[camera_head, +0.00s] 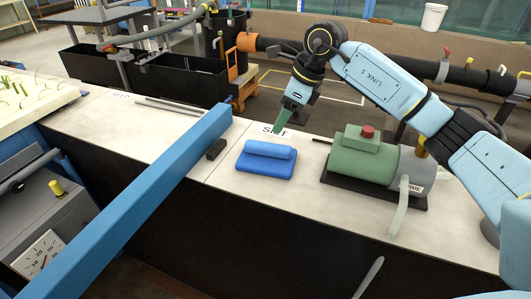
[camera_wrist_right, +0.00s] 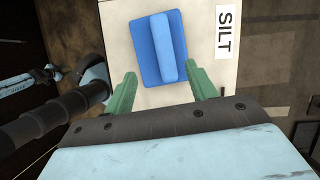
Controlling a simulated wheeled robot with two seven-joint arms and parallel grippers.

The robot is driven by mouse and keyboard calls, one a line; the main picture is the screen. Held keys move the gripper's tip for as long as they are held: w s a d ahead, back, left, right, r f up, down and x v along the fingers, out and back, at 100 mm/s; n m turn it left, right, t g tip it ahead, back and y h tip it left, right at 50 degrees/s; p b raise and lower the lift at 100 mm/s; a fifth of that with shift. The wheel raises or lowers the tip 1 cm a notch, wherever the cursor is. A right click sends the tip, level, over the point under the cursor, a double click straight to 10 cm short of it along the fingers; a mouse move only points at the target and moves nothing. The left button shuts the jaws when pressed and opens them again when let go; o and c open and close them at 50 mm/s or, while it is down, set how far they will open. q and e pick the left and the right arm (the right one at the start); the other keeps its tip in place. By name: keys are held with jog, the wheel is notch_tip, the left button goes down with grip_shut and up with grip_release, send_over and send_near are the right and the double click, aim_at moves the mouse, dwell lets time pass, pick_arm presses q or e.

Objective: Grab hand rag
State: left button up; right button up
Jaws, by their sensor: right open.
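The hand rag appears to be the blue folded cloth (camera_head: 262,167) with a thick roll along its top, lying flat on the pale bench top. My right gripper (camera_head: 279,128) has green fingers and hangs above the bench, just behind the rag, over the SILT label. In the right wrist view the rag (camera_wrist_right: 147,52) lies beyond the fingertips, roughly centred between them. The right gripper's fingers (camera_wrist_right: 164,74) are spread apart with nothing between them. The rag does not appear to be touched. My left gripper is not in view.
A green pump (camera_head: 360,160) with a red knob stands on a black base right of the rag. A long blue beam (camera_head: 130,190) crosses the bench on the left, with a small black block (camera_head: 216,149) beside it. Thin rods (camera_head: 170,107) lie farther back.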

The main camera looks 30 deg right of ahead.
aim_at(268, 145)
jog(key=x, duration=0.5)
jog(key=shift+w+d+f, duration=0.1)
jog(key=shift+w+f, duration=0.05)
jog(key=shift+f, duration=0.15)
jog(key=x, duration=0.3)
jog(key=shift+w+d+f, duration=0.1)
jog(key=shift+d+f, duration=0.05)
jog(key=shift+c, duration=0.5)
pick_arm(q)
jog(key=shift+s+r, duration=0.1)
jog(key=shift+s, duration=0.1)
pick_arm(e)
grip_shut()
